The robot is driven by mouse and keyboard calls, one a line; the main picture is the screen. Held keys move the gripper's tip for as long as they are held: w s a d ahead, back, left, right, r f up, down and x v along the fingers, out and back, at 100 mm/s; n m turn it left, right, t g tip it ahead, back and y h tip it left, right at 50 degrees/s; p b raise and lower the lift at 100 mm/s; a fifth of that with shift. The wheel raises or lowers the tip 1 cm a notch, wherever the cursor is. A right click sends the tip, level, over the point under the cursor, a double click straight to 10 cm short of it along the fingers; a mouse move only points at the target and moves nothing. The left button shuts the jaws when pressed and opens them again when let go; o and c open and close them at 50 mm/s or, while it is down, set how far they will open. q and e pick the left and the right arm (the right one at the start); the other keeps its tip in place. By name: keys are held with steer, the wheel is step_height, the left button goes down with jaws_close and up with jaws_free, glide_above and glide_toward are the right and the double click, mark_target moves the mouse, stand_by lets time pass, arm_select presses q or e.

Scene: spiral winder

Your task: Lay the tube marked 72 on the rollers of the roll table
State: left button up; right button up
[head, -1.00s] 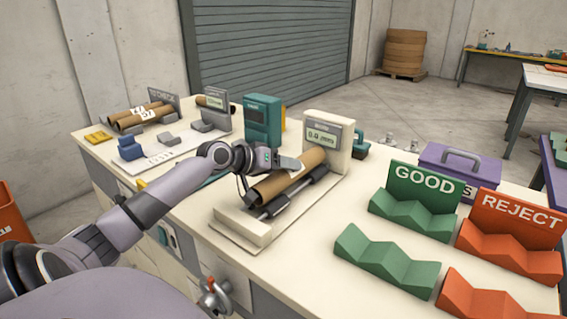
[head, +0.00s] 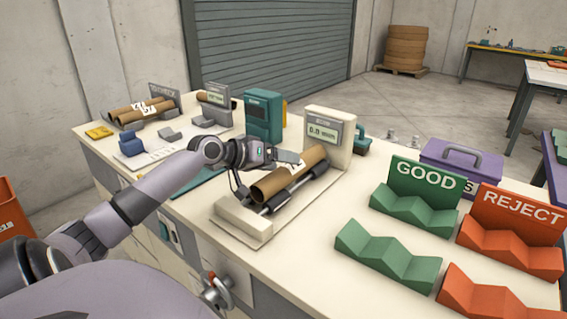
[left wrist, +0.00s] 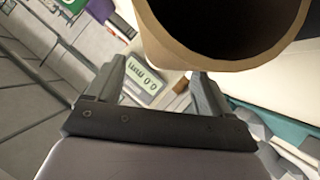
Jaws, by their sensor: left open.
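A brown cardboard tube (head: 282,181) lies lengthwise along the dark rollers (head: 296,190) of the roll table (head: 243,219). A white label with dark marks shows near its far end, but I cannot read the number. My left gripper (head: 293,158) is open, just behind and above the tube's middle. In the left wrist view the tube's open end (left wrist: 160,48) is large and close, beyond the right finger and not between the jaws (left wrist: 158,85). Whether a finger touches the tube is unclear. My right gripper is out of view.
The roll table's display (head: 322,133) reads 0.0 mm. A teal device (head: 263,116) stands behind my gripper. Several labelled tubes lie in a rack (head: 163,95) at the back left. Green GOOD (head: 425,180) and red REJECT (head: 515,210) cradles are empty at the right.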

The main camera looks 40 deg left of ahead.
arm_select(q)
steer(key=v, duration=0.3)
steer(key=shift+v, duration=1)
